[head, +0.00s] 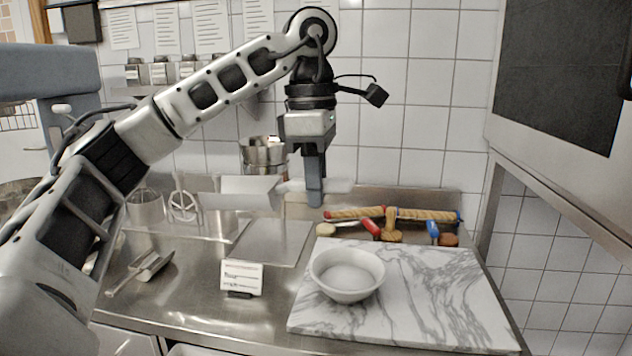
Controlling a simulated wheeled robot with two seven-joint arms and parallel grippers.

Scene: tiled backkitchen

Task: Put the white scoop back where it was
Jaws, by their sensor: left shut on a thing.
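My left gripper (315,190) points down above the back of the steel counter and is shut on the white scoop (338,186). The scoop lies roughly level in the jaws, above the counter. A pale part of it shows right of the fingers. Pale shapes left of the fingers blend with things behind, so I cannot tell where the scoop ends there. A white bowl (347,293) with white contents stands on the marble board, nearer than the gripper. My right gripper is not in view.
The marble board (440,300) is bare on its right. Rolling pins (425,215) and small colored-handled tools lie behind it. A metal scoop (145,270) lies on the counter at left. A small label card (241,278) stands in front of a flat tray (275,243). Metal containers (263,153) stand behind.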

